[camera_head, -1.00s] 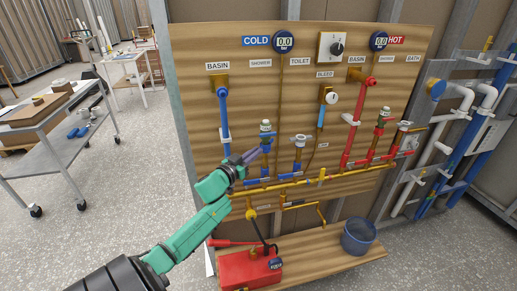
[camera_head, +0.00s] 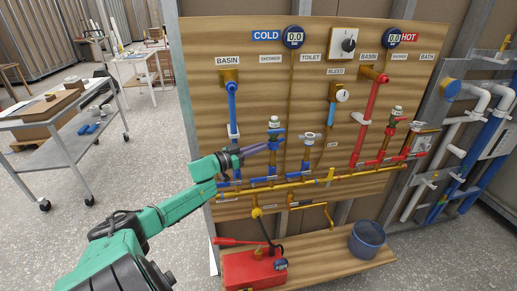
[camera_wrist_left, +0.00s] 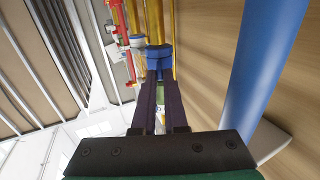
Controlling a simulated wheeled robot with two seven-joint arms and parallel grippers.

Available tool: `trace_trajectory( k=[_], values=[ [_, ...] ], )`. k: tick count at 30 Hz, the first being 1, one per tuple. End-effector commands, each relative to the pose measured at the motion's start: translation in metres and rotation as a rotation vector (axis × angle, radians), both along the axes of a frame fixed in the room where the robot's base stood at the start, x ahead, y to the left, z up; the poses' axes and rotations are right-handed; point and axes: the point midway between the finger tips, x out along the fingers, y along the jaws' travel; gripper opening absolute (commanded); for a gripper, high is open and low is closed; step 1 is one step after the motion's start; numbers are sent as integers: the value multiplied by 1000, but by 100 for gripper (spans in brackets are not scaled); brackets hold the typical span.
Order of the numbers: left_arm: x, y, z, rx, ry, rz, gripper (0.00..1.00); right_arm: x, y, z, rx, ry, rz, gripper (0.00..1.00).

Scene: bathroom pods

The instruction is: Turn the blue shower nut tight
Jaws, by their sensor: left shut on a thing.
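In the left wrist view my left gripper (camera_wrist_left: 160,82) has one finger on each side of the nut's near part. The fingers hide part of the nut in the head view. A valve with a pale top (camera_head: 274,122) stands just above it. My right gripper is not in view.
A blue basin pipe (camera_head: 232,105) rises just left of the gripper; it looms large in the left wrist view (camera_wrist_left: 265,60). A toilet valve (camera_head: 308,140) stands to the right. A red pump box (camera_head: 250,268) and blue bucket (camera_head: 367,240) rest on the shelf below.

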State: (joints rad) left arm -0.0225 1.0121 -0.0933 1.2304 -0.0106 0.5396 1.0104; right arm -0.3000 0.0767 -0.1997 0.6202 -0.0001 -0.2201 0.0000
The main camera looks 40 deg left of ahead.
Motion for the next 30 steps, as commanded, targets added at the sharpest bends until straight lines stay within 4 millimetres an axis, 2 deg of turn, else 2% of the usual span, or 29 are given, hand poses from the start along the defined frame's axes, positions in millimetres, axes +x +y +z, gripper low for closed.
trace_trajectory(
  k=[1,3,13,17,23,30],
  values=[
    [0,0,-2,1,3,1,14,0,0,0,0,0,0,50],
    [0,0,-2,1,3,1,40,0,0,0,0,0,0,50],
    [-1,0,-1,0,2,1,40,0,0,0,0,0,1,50],
    [-7,1,-2,0,3,0,40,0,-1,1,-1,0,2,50],
    [-33,6,-2,2,7,0,40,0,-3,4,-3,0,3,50],
    [-74,16,-2,-2,7,1,40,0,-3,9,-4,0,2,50]
  ],
)
